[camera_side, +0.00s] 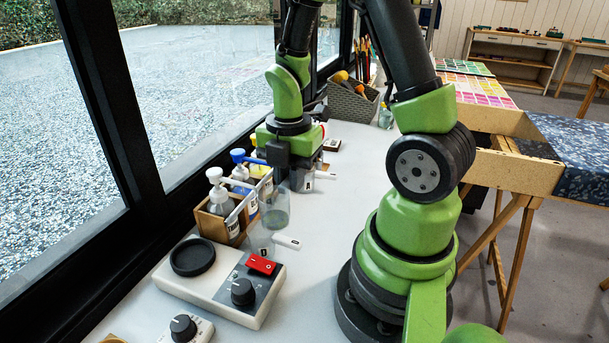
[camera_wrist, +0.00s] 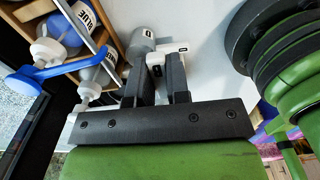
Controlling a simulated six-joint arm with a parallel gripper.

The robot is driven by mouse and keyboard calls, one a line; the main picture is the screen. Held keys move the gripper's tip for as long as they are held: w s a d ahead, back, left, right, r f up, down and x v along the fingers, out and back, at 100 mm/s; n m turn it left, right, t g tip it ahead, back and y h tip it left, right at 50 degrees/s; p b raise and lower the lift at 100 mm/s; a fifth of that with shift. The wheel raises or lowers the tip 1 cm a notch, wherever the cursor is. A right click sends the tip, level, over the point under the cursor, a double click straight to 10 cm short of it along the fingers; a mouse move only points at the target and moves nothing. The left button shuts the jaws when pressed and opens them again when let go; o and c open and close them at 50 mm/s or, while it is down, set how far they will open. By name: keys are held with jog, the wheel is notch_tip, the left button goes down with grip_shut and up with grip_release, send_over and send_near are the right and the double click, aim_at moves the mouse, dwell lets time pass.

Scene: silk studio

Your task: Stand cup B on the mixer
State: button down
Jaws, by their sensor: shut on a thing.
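The mixer (camera_side: 212,297) is a pale box at the lower left of the side view. It has an empty round black pad (camera_side: 193,256), a red switch and a black knob. My gripper (camera_side: 300,176) is beyond the rack, pointing down and shut on a cup's white handle (camera_wrist: 155,60), between the fingers in the wrist view. That cup's grey body (camera_wrist: 141,43) is beyond the fingertips. Its letter is too small to read, and I cannot tell whether it is off the table.
A wooden rack (camera_side: 218,229) of pump bottles stands along the window, between the mixer and my gripper. A blue pump (camera_wrist: 42,72) juts out near it. A smaller knobbed device (camera_side: 187,329) is in front of the mixer. The white table is clear right of the cups.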

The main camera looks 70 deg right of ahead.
jog(key=a+m, duration=0.3)
jog(key=m, duration=0.1)
jog(key=w+a+m, duration=0.1)
jog(key=a+m, duration=0.3)
jog(key=w+a+m, duration=0.1)
jog(key=a+m, duration=0.3)
jog(key=shift+a+f, duration=0.15)
jog(key=shift+w+a+f, duration=0.1)
jog(key=shift+w, duration=0.2)
jog(key=shift+w+f, duration=0.2)
jog(key=shift+w, duration=0.55)
jog(key=shift+w+f, duration=0.2)
jog(key=shift+w, duration=0.6)
jog(key=shift+w+f, duration=0.2)
jog(key=shift+w, duration=0.55)
jog(key=shift+s+f, duration=0.1)
jog(key=shift+f, duration=1.2)
jog(key=shift+f, duration=0.4)
jog(key=c, duration=1)
grip_release()
